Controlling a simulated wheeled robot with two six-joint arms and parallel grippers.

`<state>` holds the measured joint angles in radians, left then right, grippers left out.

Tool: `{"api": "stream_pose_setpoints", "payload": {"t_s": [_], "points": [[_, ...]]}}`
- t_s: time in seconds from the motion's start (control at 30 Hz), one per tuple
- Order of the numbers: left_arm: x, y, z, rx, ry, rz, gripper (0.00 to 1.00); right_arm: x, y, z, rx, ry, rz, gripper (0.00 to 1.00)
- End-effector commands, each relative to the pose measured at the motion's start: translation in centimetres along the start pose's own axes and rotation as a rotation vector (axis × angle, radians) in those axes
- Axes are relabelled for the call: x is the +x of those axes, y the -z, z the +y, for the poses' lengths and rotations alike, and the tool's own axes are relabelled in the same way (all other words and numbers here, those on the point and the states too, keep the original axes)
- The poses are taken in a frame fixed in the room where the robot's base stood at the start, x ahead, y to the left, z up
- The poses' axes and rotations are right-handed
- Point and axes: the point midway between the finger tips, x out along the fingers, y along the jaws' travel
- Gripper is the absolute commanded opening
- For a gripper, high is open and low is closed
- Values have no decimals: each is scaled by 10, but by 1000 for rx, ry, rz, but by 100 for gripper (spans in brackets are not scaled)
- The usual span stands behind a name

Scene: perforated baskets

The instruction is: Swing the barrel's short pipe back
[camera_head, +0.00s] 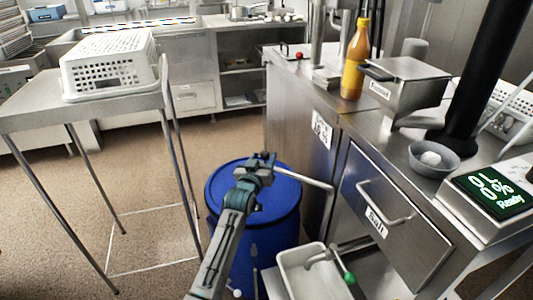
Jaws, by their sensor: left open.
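The blue barrel (281,222) stands on the floor against the steel counter. A thin pale pipe (305,179) runs from near the middle of its lid to the right, past the rim, then bends downward beside the counter. My left gripper (262,160) is open above the lid, near the pipe's inner end. The gripper and forearm hide part of the lid and that end of the pipe, so I cannot tell whether they touch. My right gripper is not in view.
A white tub (297,281) stands low right of the barrel, with a green-knobbed lever (349,278) at its edge. The steel counter with a drawer (395,215) closes off the right. A table (30,113) with a perforated white basket (110,62) stands left. Floor between is open.

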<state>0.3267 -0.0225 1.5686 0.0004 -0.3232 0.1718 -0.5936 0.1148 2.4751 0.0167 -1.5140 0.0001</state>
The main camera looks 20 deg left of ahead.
Motion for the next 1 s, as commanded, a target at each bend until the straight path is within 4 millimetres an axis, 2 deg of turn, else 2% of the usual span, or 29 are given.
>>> {"api": "stream_pose_setpoints", "payload": {"t_s": [0.1, 0.27, 0.63, 0.67, 0.9, 1.0], "points": [[20, 0, 0, 1, 0, -1, 50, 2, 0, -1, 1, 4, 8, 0], [36, -1, 0, 1, 0, -1, 50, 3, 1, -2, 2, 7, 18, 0], [41, -1, 0, 1, 0, -1, 50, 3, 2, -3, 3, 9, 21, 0], [41, -1, 0, 1, 0, -1, 46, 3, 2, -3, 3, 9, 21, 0], [41, -1, 0, 1, 0, -1, 0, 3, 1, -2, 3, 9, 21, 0], [41, -1, 0, 1, 0, -1, 0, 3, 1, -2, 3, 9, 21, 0]]}}
